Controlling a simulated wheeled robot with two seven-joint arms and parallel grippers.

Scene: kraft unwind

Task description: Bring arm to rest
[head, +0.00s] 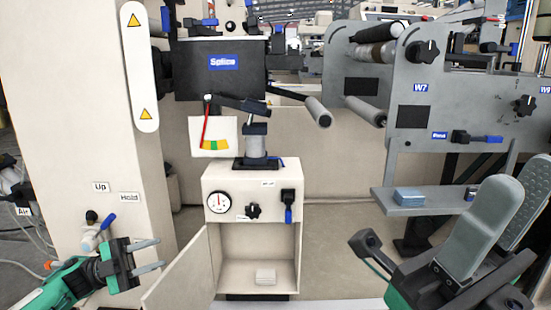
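A dark pivoting arm (241,103) sits below the black "Splice" panel (222,80). A grey roller (318,112) shows to its right. A red pointer (206,122) hangs in front of a white scale card (213,137) with a coloured band. A grey cylinder (255,140) stands under the arm on the beige cabinet (218,175). My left gripper (159,254) is open and empty at the lower left, below a blue-handled valve (104,225) labelled "Up" and "Hold". My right gripper (496,225) is large and close at the lower right; its finger gap is unclear.
The cabinet's door (181,278) is open, with a small white stack (265,276) inside. A gauge (217,202) and a blue-handled switch (288,207) are on its front. A grey shelf (430,206) with a blue block (409,196) lies behind my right gripper.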

